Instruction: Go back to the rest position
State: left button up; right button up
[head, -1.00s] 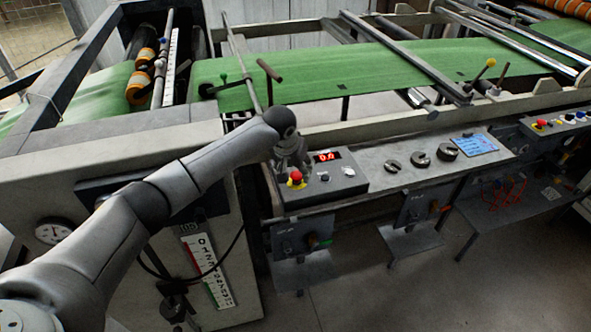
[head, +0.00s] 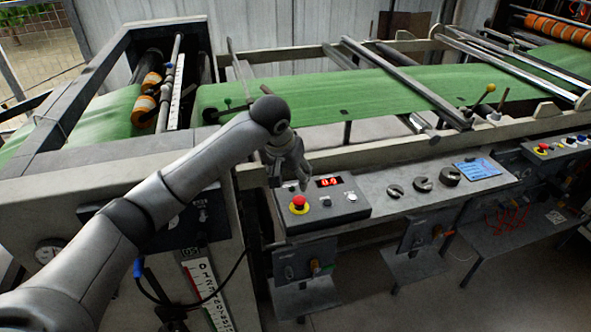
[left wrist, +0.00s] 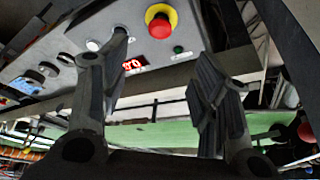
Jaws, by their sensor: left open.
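My left arm comes in from the left in the head view, and its left gripper (head: 290,168) hangs above the back left part of a grey control box (head: 322,212). The left wrist view shows the two fingers of this gripper (left wrist: 160,72) spread apart with nothing between them. The red mushroom button (head: 299,203) on its yellow base is just in front of and below the gripper; it also shows in the left wrist view (left wrist: 160,20). A red-lit display (head: 329,182) sits on the box. My right gripper is in neither view.
Green sack web (head: 310,98) runs across the machine behind the box. The machine's side frame (head: 70,165) stands beneath my arm. Floor shows at lower right.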

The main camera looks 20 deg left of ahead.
pick_arm(q)
jog(key=s+d+f+m+h, duration=0.1)
jog(key=s+d+f, duration=0.3)
jog(key=s+f, duration=0.45)
jog(key=s+d+f+m+h, duration=0.1)
jog(key=s+d+f+m, duration=0.1)
jog(key=s+d+f, duration=0.45)
jog(key=s+a+f+n+y, duration=0.1)
jog(key=s+a, duration=0.3)
jog(key=s, duration=0.4)
jog(key=s+a+f+g, duration=0.1)
jog(key=s+a, duration=0.2)
jog(key=s, duration=0.4)
jog(key=s+a+f+n+y, duration=0.1)
jog(key=s+a, duration=0.3)
jog(key=s, duration=0.4)
notch_tip(320, 180, down, 24)
jog(key=f+g, duration=0.1)
jog(key=s+a+f+g, duration=0.1)
jog(key=s+a+f, duration=0.1)
jog(key=s+f, duration=1.5)
jog(key=shift+s+a+f+m+g, duration=0.15)
jog(key=shift+f+m+g, duration=0.1)
jog(key=shift+m+g, duration=0.05)
